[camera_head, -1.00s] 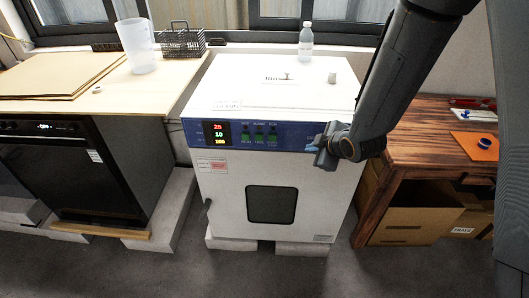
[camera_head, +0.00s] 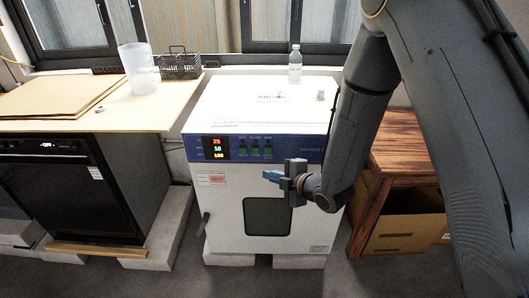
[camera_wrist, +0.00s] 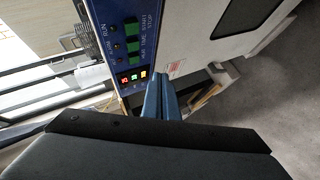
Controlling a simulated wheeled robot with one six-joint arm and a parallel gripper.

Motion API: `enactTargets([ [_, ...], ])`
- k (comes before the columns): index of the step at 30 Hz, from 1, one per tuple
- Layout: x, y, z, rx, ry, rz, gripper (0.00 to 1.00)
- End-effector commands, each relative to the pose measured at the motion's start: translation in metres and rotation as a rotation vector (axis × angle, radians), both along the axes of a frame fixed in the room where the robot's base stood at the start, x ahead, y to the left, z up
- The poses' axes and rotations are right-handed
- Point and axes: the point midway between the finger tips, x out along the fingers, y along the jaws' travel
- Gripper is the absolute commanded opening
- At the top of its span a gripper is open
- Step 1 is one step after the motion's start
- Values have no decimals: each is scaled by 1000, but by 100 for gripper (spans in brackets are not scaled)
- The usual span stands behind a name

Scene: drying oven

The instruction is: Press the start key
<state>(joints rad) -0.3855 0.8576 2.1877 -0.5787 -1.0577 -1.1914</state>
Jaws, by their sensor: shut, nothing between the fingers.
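The white drying oven (camera_head: 226,228) has a blue control panel (camera_head: 300,150) across its upper front. Three green keys sit there in a row, right of the red, green and yellow display (camera_head: 217,148). The rightmost one is the start key (camera_head: 268,150). In the wrist view the panel appears turned, and the start key (camera_wrist: 131,28) is the uppermost green key, beside the START/STOP label. My gripper (camera_head: 272,175) is shut and empty, with blue fingers pointing left in front of the oven, just below the key row. In the wrist view the fingertips (camera_wrist: 160,80) show below the keys.
A bottle (camera_head: 295,63) stands on the oven top. A bench with a clear jug (camera_head: 138,68) and a wire basket (camera_head: 181,66) is on the left. A wooden table (camera_head: 398,140) stands on the right, behind my arm. The floor in front is open.

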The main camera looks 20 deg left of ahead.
Motion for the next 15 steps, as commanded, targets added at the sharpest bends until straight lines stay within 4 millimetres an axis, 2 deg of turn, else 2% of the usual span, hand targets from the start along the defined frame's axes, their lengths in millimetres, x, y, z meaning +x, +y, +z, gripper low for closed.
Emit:
enactTargets([
  [15,62,12,-1,1,-2,-5,0],
])
